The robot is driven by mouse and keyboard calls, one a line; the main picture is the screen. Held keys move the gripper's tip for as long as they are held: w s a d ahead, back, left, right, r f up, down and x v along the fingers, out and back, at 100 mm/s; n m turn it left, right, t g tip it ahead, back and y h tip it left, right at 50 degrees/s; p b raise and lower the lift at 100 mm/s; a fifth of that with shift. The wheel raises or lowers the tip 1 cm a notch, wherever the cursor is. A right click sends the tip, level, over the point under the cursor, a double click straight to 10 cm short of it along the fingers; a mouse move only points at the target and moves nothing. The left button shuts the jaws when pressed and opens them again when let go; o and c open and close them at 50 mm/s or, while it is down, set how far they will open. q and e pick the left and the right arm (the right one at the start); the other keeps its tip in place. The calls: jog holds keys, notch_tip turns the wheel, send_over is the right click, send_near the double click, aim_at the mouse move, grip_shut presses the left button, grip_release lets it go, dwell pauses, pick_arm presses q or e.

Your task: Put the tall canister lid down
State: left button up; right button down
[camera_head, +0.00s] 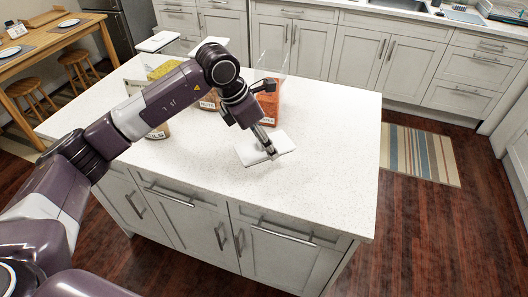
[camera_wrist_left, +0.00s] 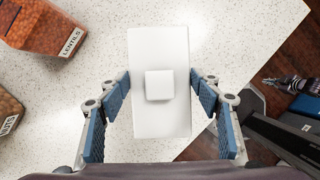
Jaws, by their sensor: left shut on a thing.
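The white rectangular lid (camera_wrist_left: 160,50) has a small square knob and lies flat between the fingers in the left wrist view. It also shows in the head view (camera_head: 250,153), at or just above the counter; I cannot tell if it touches. My left gripper (camera_head: 271,154) is shut on the lid, with its blue-padded fingers (camera_wrist_left: 160,98) at the two long edges. A tall clear canister (camera_head: 270,65) with orange contents stands behind my arm, without a lid on top. What looks like my right gripper (camera_wrist_left: 271,82) is small and dark at the right edge of the wrist view.
The speckled white island counter (camera_head: 320,150) is clear to the right and front. Other canisters, including a yellow-filled one (camera_head: 163,70), stand on the left, partly behind my arm. A lentils canister (camera_wrist_left: 50,30) is left of the lid. White lids (camera_head: 157,41) show at the back left.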

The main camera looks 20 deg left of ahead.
pick_arm(q)
jog(key=shift+f, duration=0.75)
notch_tip(320, 180, down, 4)
jog(key=shift+f+p, duration=0.1)
jog(key=shift+p, duration=0.5)
jog(key=shift+f, duration=0.2)
jog(key=o, duration=1.2)
jog(key=shift+r, duration=0.1)
